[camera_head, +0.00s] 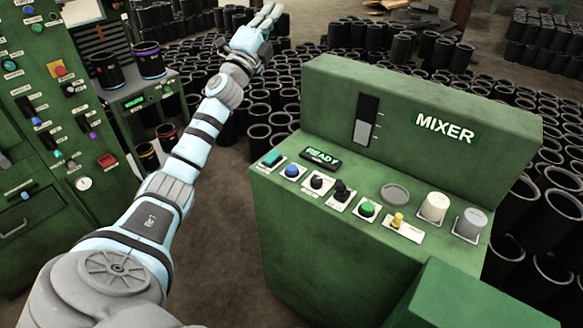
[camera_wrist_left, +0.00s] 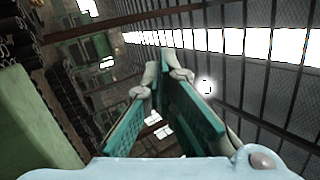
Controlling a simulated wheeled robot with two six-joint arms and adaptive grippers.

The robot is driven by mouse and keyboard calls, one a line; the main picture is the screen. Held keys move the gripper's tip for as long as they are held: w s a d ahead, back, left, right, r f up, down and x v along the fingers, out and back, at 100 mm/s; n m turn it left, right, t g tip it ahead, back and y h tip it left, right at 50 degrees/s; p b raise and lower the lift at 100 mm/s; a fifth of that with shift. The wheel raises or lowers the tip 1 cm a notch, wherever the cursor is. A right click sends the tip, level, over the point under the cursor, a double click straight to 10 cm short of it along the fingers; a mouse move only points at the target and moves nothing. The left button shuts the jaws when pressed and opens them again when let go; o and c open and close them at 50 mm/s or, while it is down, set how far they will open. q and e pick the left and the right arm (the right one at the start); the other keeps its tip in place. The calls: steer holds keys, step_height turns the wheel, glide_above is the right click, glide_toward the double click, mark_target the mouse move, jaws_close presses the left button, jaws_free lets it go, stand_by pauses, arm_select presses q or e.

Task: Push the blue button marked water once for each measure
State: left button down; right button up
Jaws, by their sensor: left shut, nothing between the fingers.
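The green mixer console (camera_head: 290,215) stands right of centre in the head view. A round blue button (camera_head: 292,171) sits on its top panel near the left end; its small label is too small to read. A teal button (camera_head: 272,158) is left of it and a black knob (camera_head: 317,182) is right of it. My left gripper (camera_head: 269,14) is at the top of the head view, up and beyond the console, clear of the blue button. It is shut and empty; its teal-padded fingers also show in the left wrist view (camera_wrist_left: 165,85). My right gripper is not in view.
The console carries a READY display (camera_head: 321,156), a dark gauge (camera_head: 367,118), a green button (camera_head: 367,209), a yellow knob (camera_head: 398,220) and a white cylinder (camera_head: 436,207). A green control cabinet (camera_head: 30,175) stands at left. Many black sleeves (camera_head: 267,93) fill the floor behind.

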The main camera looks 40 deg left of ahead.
arm_select(q)
steer(key=w+d+f+m+g+h, duration=0.1)
steer(key=d+f+m+g+h, duration=0.8)
steer(key=m, duration=1.4)
steer(key=s+f+m+g, duration=0.2)
steer(key=f+m+g, duration=0.1)
steer(key=f, duration=0.5)
steer(key=s+f+m+g+y, duration=0.1)
steer(key=s+f+m+g, duration=0.2)
steer(key=f+m, duration=0.3)
step_height(320, 180, down, 3)
steer(key=shift+s+d+r+g+y, duration=0.1)
steer(key=shift+s+d+g+y, duration=0.1)
steer(key=shift+g+y, duration=0.1)
steer(key=b, duration=0.7)
glide_above(293, 169)
step_height(293, 169, down, 8)
steer(key=shift+f, duration=0.5)
